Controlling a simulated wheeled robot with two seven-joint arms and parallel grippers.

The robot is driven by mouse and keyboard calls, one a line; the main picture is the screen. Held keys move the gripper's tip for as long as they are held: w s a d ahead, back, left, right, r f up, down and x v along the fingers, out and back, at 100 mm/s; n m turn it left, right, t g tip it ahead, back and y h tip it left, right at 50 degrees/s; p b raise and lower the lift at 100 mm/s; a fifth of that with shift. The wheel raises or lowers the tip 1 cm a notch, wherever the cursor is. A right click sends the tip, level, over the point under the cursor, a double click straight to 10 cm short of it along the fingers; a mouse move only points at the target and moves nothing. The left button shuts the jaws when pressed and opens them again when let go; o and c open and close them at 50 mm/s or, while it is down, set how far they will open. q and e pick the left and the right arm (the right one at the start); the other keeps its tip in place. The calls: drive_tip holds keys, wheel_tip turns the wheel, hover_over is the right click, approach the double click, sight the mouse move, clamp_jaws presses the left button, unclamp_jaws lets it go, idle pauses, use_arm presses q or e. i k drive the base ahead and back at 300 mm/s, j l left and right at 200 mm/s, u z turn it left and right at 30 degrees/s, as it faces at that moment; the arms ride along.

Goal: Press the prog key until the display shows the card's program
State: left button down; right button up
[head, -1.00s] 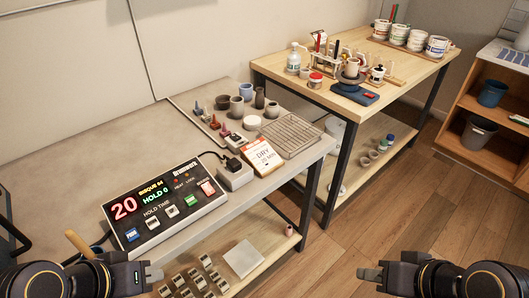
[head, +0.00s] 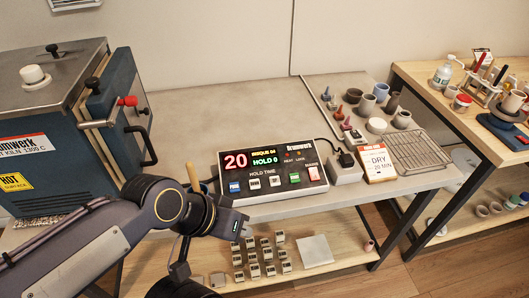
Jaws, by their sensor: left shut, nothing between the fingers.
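The controller box (head: 272,168) stands on the grey bench, its sloped panel facing me. Its display (head: 250,159) shows a red 20, yellow text that looks like BISQUE 04, and green HOLD 0. The blue key (head: 235,187) is at the panel's left end, its lettering too small to read; two pale keys and a green key (head: 294,178) follow to the right. The white and orange card (head: 377,163) stands right of the box; I read DRY and a smaller line below. My left gripper (head: 243,228) is shut and empty, below the blue key in the picture and apart from it.
A blue kiln (head: 68,125) with a red-knobbed handle stands at the left. A wooden handle (head: 193,177) rises beside the box's left end. The bench behind the box is clear.

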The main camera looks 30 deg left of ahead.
sight(234, 187)
drive_tip(key=u, duration=1.35)
